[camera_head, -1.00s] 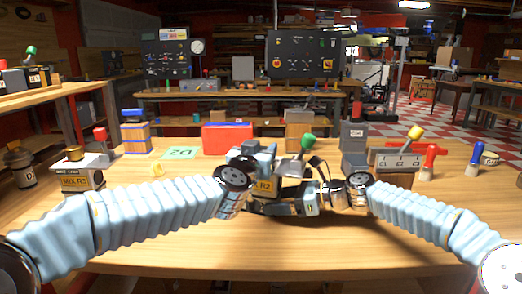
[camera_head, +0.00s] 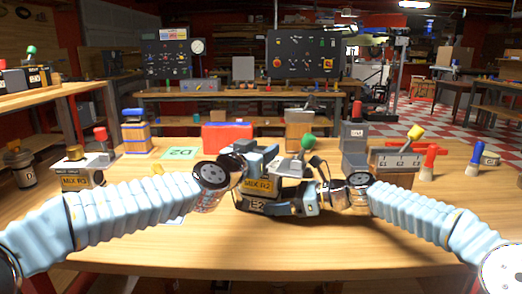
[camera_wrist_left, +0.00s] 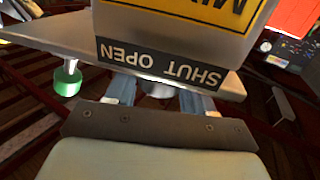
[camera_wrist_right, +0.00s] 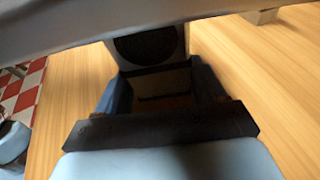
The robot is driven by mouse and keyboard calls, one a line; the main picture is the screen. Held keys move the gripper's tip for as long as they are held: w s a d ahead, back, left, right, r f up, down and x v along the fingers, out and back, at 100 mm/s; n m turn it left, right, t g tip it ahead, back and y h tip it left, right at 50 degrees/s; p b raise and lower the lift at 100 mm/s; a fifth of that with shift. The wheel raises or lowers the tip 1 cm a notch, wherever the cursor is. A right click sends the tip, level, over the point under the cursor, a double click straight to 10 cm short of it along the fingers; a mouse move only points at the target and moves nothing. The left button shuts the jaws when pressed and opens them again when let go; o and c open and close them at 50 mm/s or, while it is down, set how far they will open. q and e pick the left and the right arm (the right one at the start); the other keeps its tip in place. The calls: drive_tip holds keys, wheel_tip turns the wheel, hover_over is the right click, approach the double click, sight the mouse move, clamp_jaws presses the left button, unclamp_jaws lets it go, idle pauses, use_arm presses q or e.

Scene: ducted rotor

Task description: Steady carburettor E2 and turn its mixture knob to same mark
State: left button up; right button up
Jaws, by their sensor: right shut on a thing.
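Carburettor E2 (camera_head: 257,206) stands mid-bench, with a yellow MIX R2 plate and a green-tipped lever (camera_head: 308,141). My left gripper (camera_head: 262,155) is at its top. In the left wrist view its fingers stand apart on either side of a short round knob (camera_wrist_left: 157,89), with gaps showing. A SHUT OPEN plate (camera_wrist_left: 160,64) is just beyond, upside down. The knob's mark is not visible. My right gripper (camera_head: 312,198) is shut on the carburettor's right side; the right wrist view shows a grey block with a dark round opening (camera_wrist_right: 148,45) at its fingers.
A second block with a MIX R2 plate (camera_head: 80,182) and gold knob stands at the left. The front of the bench is clear.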

use_arm(q)
drive_tip(key=shift+o, duration=1)
drive_tip(key=v, duration=0.7)
drive_tip(key=shift+s, duration=0.25)
drive_tip(key=shift+a, duration=0.1)
use_arm(e)
drive_tip(key=o, duration=1)
